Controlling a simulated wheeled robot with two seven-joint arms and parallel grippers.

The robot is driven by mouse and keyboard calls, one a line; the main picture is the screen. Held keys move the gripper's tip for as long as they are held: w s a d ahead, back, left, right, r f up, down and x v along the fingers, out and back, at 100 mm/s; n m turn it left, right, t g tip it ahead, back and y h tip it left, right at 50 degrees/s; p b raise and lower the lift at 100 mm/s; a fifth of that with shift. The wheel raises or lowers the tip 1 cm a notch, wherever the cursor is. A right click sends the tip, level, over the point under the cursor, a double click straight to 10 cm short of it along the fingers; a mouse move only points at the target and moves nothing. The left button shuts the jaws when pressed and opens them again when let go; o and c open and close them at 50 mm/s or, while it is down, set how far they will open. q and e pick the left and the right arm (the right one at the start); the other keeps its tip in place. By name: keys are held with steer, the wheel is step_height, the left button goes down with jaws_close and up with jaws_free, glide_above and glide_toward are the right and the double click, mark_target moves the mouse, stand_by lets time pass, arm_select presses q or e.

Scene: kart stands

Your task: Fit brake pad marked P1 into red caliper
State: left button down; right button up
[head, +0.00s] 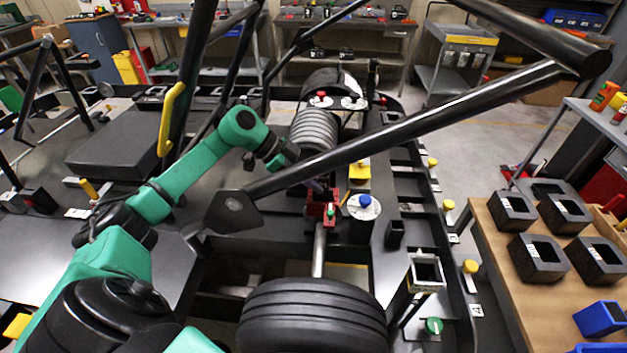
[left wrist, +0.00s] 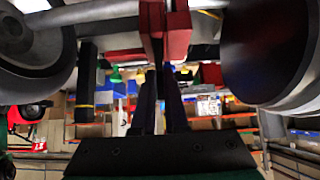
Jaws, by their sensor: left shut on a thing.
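The red caliper (head: 322,208) stands near the middle of the head view, on the kart's axle behind the front tyre. It also shows at the top of the left wrist view (left wrist: 177,32). My left gripper (head: 316,186) reaches down to the caliper from the upper left. In the left wrist view its two dark fingers (left wrist: 160,85) point at the caliper, with their tips close to it. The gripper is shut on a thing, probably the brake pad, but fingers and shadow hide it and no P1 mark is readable. I cannot tell whether it touches the caliper. My right gripper is not in view.
A black kart tube (head: 400,135) slants across just above the caliper. A blue-topped canister (head: 364,218) stands close to its right, and a black tyre (head: 312,318) is in front. A wooden table (head: 495,250) with black square blocks is at the right.

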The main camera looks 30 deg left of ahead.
mark_target(313, 201)
arm_select(q)
steer(key=shift+f+b, duration=0.65)
steer(key=shift+f, duration=0.85)
steer(key=c, duration=0.9)
jaws_free()
steer(key=shift+o, duration=0.2)
steer(key=shift+f, duration=0.15)
steer(key=shift+s+f, duration=0.15)
